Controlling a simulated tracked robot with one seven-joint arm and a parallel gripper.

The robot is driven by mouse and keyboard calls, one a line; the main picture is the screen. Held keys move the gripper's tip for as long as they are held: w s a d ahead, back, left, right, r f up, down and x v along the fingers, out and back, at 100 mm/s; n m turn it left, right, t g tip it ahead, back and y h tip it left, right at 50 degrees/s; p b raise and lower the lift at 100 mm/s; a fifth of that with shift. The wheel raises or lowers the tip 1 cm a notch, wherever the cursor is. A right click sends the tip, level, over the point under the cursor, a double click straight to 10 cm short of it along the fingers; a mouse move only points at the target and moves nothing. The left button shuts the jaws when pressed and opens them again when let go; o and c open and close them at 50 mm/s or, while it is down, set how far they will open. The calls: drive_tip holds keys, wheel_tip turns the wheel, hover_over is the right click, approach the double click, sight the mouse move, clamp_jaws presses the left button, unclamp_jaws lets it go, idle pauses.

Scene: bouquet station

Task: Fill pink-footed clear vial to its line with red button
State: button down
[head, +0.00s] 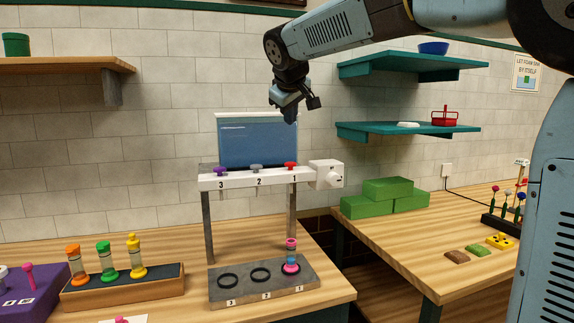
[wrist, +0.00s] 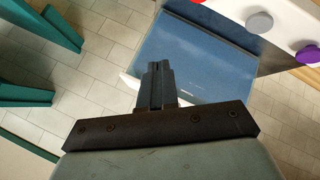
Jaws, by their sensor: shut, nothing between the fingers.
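The pink-footed vial (head: 291,257) stands upright on the ring marked 1 of the grey base plate. Its top is pink and its middle looks bluish; its line and liquid level are too small to tell. The red button (head: 291,165) sits above it on the white dispenser bar, over the number 1. In the wrist view only a sliver of red (wrist: 198,1) shows at the top edge. My gripper (head: 290,117) is shut and empty, pointing down, above the bar and apart from the button. In the wrist view its closed fingers (wrist: 158,67) appear over the blue tank.
A grey button (head: 256,168) and a purple button (head: 220,171) share the bar. The blue tank (head: 259,145) stands behind it, a white knob box (head: 326,174) at its right end. Several capped vials stand in a wooden rack (head: 128,290) at left. Teal shelves (head: 410,66) are at right.

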sight(290, 163)
drive_tip(key=shift+f, duration=0.15)
drive_tip(key=shift+f, duration=4.25)
drive_tip(key=shift+f, duration=0.15)
drive_tip(key=shift+w+f, duration=0.1)
drive_tip(key=shift+f, duration=0.1)
drive_tip(key=shift+f, duration=0.6)
drive_tip(key=shift+r, duration=1.05)
drive_tip(key=shift+r, duration=2.5)
